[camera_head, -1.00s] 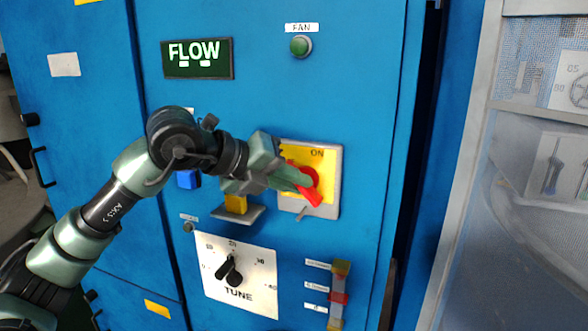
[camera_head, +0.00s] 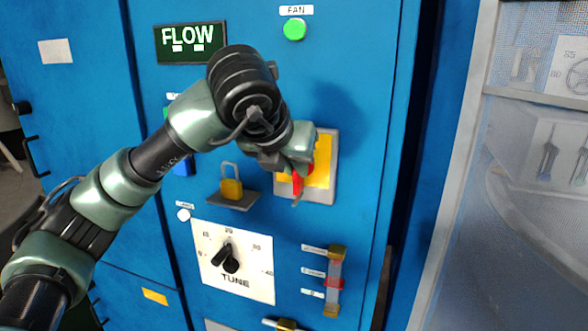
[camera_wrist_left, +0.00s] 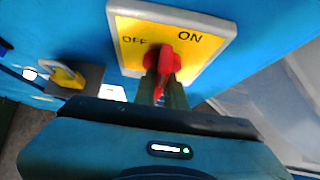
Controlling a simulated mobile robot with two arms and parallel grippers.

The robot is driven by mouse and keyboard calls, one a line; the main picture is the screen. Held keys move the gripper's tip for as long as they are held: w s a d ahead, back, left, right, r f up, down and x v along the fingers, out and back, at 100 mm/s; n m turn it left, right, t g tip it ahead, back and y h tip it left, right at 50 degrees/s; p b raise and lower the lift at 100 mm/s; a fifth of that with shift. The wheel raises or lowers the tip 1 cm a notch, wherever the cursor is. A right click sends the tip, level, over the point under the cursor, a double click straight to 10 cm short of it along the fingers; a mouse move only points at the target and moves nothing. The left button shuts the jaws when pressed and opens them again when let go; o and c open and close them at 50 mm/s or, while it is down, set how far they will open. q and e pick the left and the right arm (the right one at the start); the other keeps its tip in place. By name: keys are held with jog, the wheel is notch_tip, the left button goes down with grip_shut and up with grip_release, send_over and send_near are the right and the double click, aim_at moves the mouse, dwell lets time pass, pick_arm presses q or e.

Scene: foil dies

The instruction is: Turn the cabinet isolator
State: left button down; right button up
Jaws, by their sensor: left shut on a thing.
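The cabinet isolator is a red handle (camera_head: 297,184) on a yellow plate (camera_head: 320,174) with a grey frame on the blue cabinet. In the head view the handle's visible end points down; my wrist hides much of the plate. In the left wrist view the red handle (camera_wrist_left: 163,62) stands between OFF and ON on the yellow plate (camera_wrist_left: 200,48). My left gripper (camera_wrist_left: 163,88) is shut on the handle, with one finger on each side. In the head view my left gripper (camera_head: 296,165) covers the plate's left part. My right gripper is not in view.
A yellow padlock (camera_head: 231,189) rests on a small ledge left of the isolator. Below are a TUNE dial (camera_head: 230,258) and a gauge tube (camera_head: 335,282). The green FAN lamp (camera_head: 294,29) and a small white lamp (camera_head: 183,215) are bright. A FLOW display (camera_head: 190,41) is above.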

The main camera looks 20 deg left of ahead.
pick_arm(q)
jog(key=shift+f, duration=0.25)
dwell(0.3)
jog(key=c, duration=1.5)
grip_release()
jog(key=shift+o, duration=0.2)
jog(key=shift+r, duration=0.15)
jog(key=b+v, duration=0.2)
jog(key=v, duration=0.5)
jog(key=shift+s+r+b, duration=0.3)
jog(key=shift+b, duration=0.1)
jog(key=shift+d+f, duration=0.1)
